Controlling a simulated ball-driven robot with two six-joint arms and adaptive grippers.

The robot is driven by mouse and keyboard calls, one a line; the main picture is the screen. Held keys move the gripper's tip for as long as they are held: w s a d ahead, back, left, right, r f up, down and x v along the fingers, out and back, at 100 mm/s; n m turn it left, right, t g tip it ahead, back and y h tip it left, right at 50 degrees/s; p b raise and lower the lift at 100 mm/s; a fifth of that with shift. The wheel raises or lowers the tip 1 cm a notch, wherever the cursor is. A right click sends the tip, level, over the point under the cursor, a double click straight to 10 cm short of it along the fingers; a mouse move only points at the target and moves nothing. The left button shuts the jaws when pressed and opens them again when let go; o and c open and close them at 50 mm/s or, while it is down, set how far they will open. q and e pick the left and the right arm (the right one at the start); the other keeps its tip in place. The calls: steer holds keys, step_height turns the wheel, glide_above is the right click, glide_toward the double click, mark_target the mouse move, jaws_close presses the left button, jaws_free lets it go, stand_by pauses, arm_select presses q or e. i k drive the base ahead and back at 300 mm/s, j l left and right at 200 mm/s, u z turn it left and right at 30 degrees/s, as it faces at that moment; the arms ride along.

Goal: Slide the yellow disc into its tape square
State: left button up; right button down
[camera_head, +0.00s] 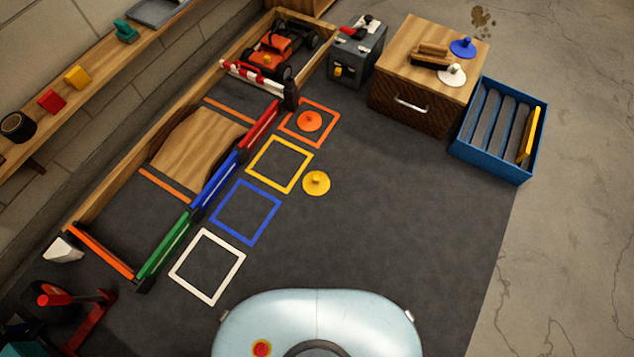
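The yellow disc (316,183) lies on the dark mat, with a small knob on top. It is just right of and below the yellow tape square (279,164), outside the tape and close to its lower right corner. The inside of the yellow square is bare. Neither of my grippers shows in the head view.
An orange disc (309,121) lies inside the orange square (331,117). The blue square (246,212) and white square (208,266) are empty. Blue and white discs sit on a wooden box (415,60). A blue crate (497,130) stands right. The mat's right middle is clear.

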mark_target(316, 184)
steer(key=i+j, duration=0.3)
steer(key=i+j+z, duration=0.15)
steer(key=z, duration=0.25)
steer(key=i+j+z, duration=0.1)
steer(key=z, duration=0.3)
steer(key=i+j+z, duration=0.1)
steer(key=j+z, duration=0.3)
steer(key=l+z, duration=0.1)
steer(key=z, duration=0.35)
